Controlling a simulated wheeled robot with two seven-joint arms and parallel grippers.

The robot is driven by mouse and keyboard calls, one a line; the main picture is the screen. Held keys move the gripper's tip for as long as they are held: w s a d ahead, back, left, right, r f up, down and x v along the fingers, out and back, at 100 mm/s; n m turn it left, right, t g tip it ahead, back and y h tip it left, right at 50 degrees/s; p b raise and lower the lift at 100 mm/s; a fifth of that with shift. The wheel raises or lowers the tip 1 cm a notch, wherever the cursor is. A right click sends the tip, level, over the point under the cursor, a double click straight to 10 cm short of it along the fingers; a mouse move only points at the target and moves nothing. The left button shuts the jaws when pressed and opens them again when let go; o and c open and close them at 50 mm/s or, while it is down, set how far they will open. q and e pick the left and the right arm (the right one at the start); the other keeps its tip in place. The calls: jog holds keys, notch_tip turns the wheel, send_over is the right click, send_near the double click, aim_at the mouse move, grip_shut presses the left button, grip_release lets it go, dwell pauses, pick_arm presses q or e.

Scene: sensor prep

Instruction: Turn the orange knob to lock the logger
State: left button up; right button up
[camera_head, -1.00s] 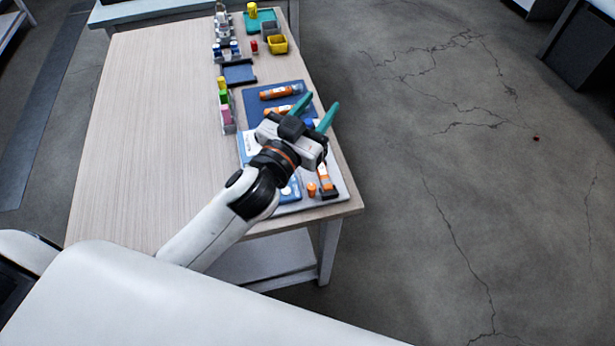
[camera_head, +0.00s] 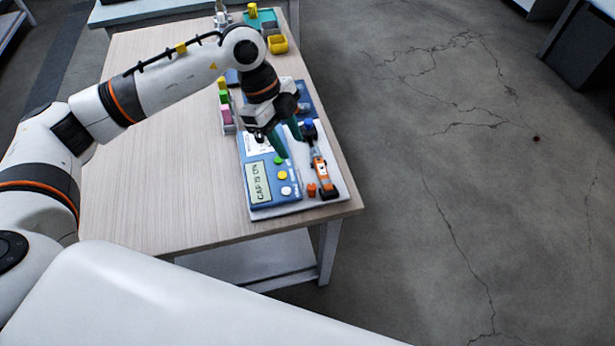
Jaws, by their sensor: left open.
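The blue logger (camera_head: 272,196) lies on a pale board (camera_head: 290,209) at the near right of the table. Its screen (camera_head: 258,182) seems to read "CAP IS ON", and green, yellow and white buttons run beside it. A small orange knob (camera_head: 311,190) stands on the board to the right of the logger. My left gripper (camera_head: 290,146) is open and empty, its teal fingers pointing down over the far end of the logger, behind the knob. Whether the fingers touch anything is hard to tell. My right gripper is not in view.
An orange-and-black probe (camera_head: 323,172) with a blue end (camera_head: 309,127) lies right of the logger, close to the knob. A rack of coloured vials (camera_head: 226,104) and a yellow bin (camera_head: 278,44) stand farther back. The left of the wooden table (camera_head: 150,190) is clear.

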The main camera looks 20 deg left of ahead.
aim_at(311, 186)
pick_arm(q)
jog(key=p+x, duration=0.1)
jog(key=x, duration=1)
jog(key=shift+s+d+f, duration=0.1)
jog(key=shift+d+f, duration=0.1)
jog(key=shift+f, duration=0.15)
grip_shut()
